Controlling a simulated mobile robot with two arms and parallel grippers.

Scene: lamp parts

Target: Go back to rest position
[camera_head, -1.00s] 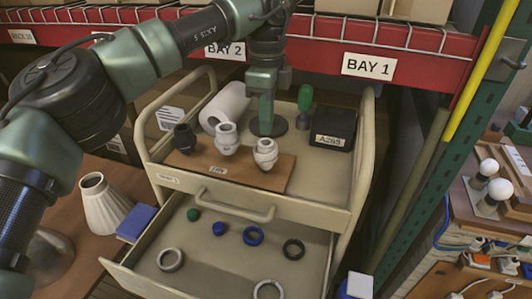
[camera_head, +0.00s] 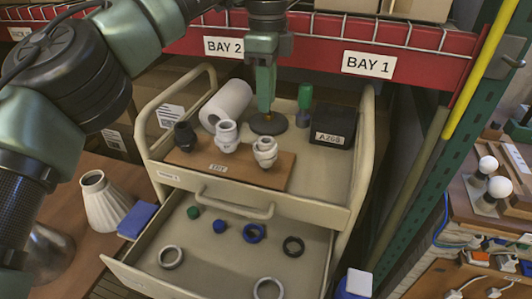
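My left gripper (camera_head: 265,100) points straight down over the back of the cart's top tray. Its fingers show as one narrow green shape, so I cannot tell whether they are open or shut. Its tips are just over a black round disc (camera_head: 270,126) on the tray; contact is unclear. My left arm arches in from the upper left. My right gripper is not in view. A wooden board (camera_head: 270,180) on the tray bears a black socket (camera_head: 184,136) and two white sockets (camera_head: 226,136) (camera_head: 265,152).
A white roll (camera_head: 226,103), a green-handled tool (camera_head: 304,100) and a black box (camera_head: 333,135) stand around the gripper. The open drawer (camera_head: 215,270) below holds several rings and caps. A lampshade (camera_head: 103,203) stands left. A red shelf beam (camera_head: 310,58) crosses behind.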

